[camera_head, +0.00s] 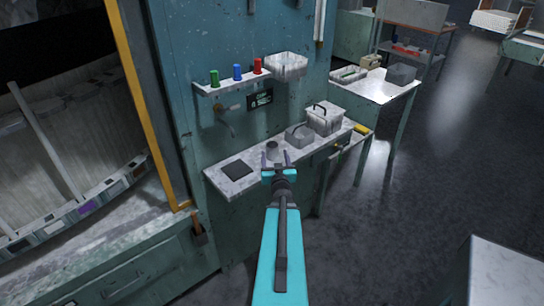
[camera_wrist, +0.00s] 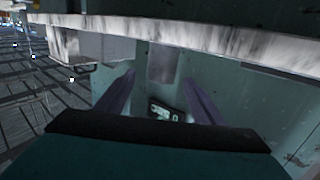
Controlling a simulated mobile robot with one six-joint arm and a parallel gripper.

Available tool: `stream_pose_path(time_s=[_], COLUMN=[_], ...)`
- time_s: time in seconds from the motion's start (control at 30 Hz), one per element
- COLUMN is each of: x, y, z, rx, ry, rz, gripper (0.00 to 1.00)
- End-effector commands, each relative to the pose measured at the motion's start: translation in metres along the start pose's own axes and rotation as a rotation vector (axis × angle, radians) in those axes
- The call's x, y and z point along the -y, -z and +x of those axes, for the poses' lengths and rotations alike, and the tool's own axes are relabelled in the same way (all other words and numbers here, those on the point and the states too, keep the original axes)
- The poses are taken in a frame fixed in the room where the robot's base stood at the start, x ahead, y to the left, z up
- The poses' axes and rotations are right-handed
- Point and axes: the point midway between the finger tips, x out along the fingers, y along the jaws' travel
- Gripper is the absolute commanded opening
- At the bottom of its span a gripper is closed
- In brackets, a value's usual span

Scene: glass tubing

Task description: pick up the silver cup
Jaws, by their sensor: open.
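The silver cup (camera_head: 272,149) is a small grey cylinder standing upright on the narrow wall bench (camera_head: 222,183). My gripper (camera_head: 276,156) is at the front edge of the bench, just in front of the cup. Its two fingers are spread apart with nothing held. The wrist view is upside down; there the cup (camera_wrist: 163,62) shows between the fingers, beyond their tips. Its lower part is hidden in the head view by my gripper.
A dark flat pad (camera_head: 237,170) lies left of the cup.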

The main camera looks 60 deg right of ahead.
Motion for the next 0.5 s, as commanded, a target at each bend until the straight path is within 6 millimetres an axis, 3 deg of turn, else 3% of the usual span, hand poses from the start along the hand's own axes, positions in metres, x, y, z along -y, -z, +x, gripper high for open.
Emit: stream_pose_path(time_s=[0.5], x=[0.0037], y=[-0.004], z=[0.01], rx=[0.003], ry=[0.014], rz=[0.0], gripper=[0.62])
